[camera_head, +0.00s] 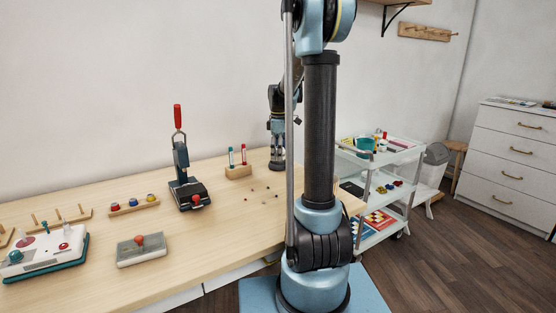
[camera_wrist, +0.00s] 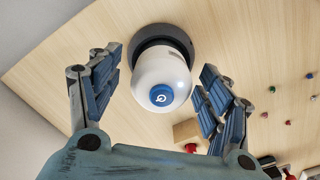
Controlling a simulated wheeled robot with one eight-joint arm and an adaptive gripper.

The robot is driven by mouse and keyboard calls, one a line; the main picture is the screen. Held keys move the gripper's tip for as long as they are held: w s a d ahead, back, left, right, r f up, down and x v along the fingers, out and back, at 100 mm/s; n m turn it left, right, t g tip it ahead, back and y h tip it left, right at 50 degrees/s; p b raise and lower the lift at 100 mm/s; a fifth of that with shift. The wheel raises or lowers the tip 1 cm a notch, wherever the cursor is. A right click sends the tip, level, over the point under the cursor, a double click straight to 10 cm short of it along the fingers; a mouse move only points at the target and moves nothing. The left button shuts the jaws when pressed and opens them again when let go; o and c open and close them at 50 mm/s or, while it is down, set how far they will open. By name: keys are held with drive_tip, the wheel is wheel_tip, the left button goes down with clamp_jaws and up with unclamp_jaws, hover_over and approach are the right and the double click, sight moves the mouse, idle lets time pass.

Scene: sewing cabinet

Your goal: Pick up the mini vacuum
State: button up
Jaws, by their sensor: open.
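The mini vacuum (camera_wrist: 160,80) is a white rounded body with a blue power button on top and a dark grey base. It stands on the wooden table in the wrist view. My gripper (camera_wrist: 158,76) is open, with one blue-padded finger on each side of the vacuum's white body. Gaps show between both fingers and the vacuum, with the right finger nearer. In the head view my gripper (camera_head: 277,128) points down at the table's far right part. The vacuum is mostly hidden there behind my gripper and cannot be made out clearly.
A wooden block (camera_head: 238,171) with red and teal upright pieces stands left of my gripper. Small bits (camera_head: 268,190) lie scattered in front.

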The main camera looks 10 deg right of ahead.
drive_tip(key=shift+f, duration=0.7)
drive_tip(key=shift+c, duration=0.3)
drive_tip(key=c, duration=1.3)
